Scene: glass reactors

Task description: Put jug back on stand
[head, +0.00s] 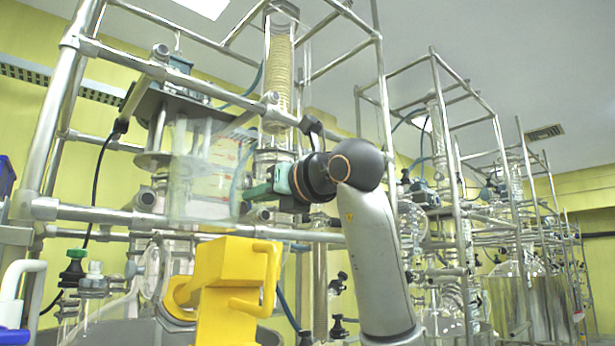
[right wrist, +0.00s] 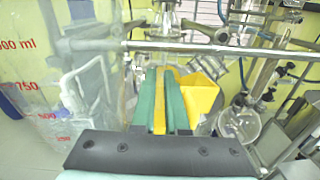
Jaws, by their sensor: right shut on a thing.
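A translucent jug (head: 200,180) is raised in front of the metal frame in the head view, roughly upright. Its red volume marks show large and close at the left of the right wrist view (right wrist: 40,85). My right gripper (head: 258,192) reaches in from the right, beside the jug. Its green fingers (right wrist: 158,90) are shut on the jug, though the clear grip area is hard to make out. I cannot tell which surface is the stand. My left gripper is not in view.
A yellow fixture (head: 225,290) stands just below my right gripper. Metal frame bars (head: 110,215) and glass reactor parts (head: 280,75) surround the jug. More glass reactors (head: 520,300) stand at right. A white pipe (head: 18,275) is at the lower left.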

